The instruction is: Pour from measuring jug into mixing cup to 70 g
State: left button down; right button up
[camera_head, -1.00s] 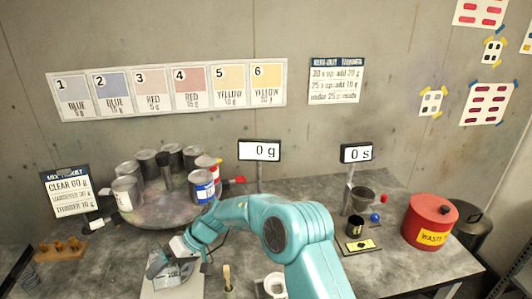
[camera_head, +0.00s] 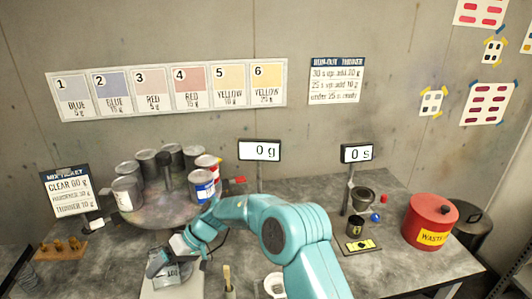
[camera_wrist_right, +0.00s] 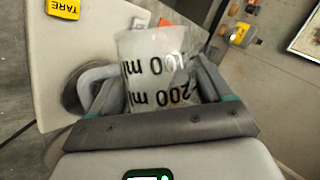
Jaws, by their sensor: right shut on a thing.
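My right gripper (camera_wrist_right: 155,110) is shut on the measuring jug (camera_wrist_right: 150,75), a translucent white jug with black ml marks that read upside down in the wrist view. Its handle points left there. In the head view my right gripper (camera_head: 170,259) and the jug (camera_head: 178,273) are low at the left, over the white scale (camera_head: 160,291). The scale also shows in the wrist view (camera_wrist_right: 57,120), with a yellow TARE label. The scale display (camera_head: 260,150) reads 0 g. I cannot make out the mixing cup for certain. My left gripper is not in view.
Several paint cans (camera_head: 147,162) stand on a round turntable behind my right gripper. A brush (camera_head: 228,278) and a small white cup (camera_head: 275,284) stand right of the scale. A red waste bin (camera_head: 430,220) is at the right. A timer display (camera_head: 357,153) reads 0 s.

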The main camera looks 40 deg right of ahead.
dwell(0.5)
jog(key=shift+r+g, duration=0.1)
jog(key=shift+g, duration=0.2)
dwell(0.5)
jog(key=shift+r+m+y, duration=0.1)
jog(key=shift+m+y, duration=0.2)
dwell(0.6)
jog(key=shift+w+r+g, duration=0.1)
jog(key=shift+g, duration=0.3)
jog(key=shift+d+r+m+g+y, duration=0.1)
jog(key=shift+r+m+g+y, duration=0.1)
jog(key=shift+m+g+y, duration=0.15)
dwell(5.0)
